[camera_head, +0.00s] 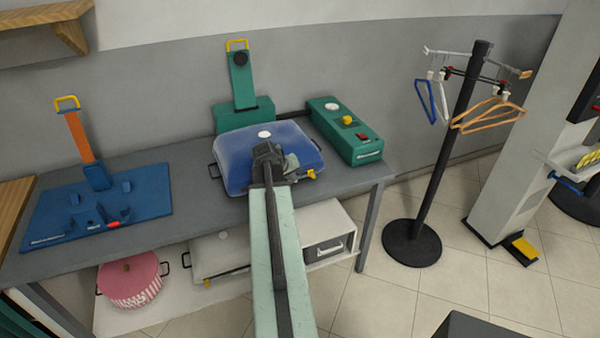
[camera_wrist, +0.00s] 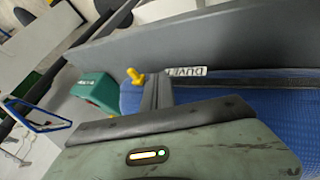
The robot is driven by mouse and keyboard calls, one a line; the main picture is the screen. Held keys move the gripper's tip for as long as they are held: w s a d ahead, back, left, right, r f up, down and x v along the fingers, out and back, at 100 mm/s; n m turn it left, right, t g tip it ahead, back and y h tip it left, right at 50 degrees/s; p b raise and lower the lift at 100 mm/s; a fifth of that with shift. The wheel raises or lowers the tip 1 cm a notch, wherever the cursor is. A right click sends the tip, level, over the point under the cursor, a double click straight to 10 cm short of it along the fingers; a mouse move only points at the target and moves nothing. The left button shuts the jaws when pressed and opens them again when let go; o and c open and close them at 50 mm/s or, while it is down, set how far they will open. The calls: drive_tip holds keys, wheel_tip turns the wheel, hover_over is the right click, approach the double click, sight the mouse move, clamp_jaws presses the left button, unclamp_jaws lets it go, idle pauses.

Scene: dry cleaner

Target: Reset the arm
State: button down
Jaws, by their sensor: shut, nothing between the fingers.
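My arm (camera_head: 272,250) reaches up from the bottom of the head view over the front of the grey table. My gripper (camera_head: 268,152) is at its far end, in front of or over the blue bulging case (camera_head: 235,150); the gap between them is hard to tell. The gripper is shut and empty. In the wrist view its pale green body (camera_wrist: 180,152) fills the bottom. The blue case (camera_wrist: 260,92) shows just beyond, with a yellow knob (camera_wrist: 135,76) and a white label (camera_wrist: 186,72). The arm hides part of the case and the table's front edge.
The grey table (camera_head: 190,180) also holds a green box (camera_head: 350,145), a green upright stand (camera_head: 240,85) and a blue board (camera_head: 60,215) with an orange upright. A pink striped pot (camera_head: 132,285) sits on the lower shelf. A black hanger stand (camera_head: 455,150) is right; floor between is clear.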

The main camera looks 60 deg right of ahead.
drive_tip(key=p+v, duration=0.3)
drive_tip(key=v, duration=0.3)
drive_tip(key=shift+a+r+p, duration=0.2)
drive_tip(key=shift+r+p, duration=0.15)
drive_tip(key=shift+p, duration=0.05)
drive_tip(key=w+a+f+n+t+y, duration=0.15)
drive_tip(key=w+a+n+t, duration=0.35)
drive_tip(key=w+a, duration=2.1)
drive_tip(key=a+f+n+g+y, duration=0.2)
drive_tip(key=a+n+y, duration=0.15)
drive_tip(key=a, duration=1.95)
drive_tip(key=s+a+f+n+g+y, duration=0.1)
drive_tip(key=s+a+g+y, duration=0.1)
drive_tip(key=s+a, duration=0.4)
drive_tip(key=a, duration=0.3)
drive_tip(key=shift+a+g, duration=0.2)
drive_tip(key=shift+g, duration=0.1)
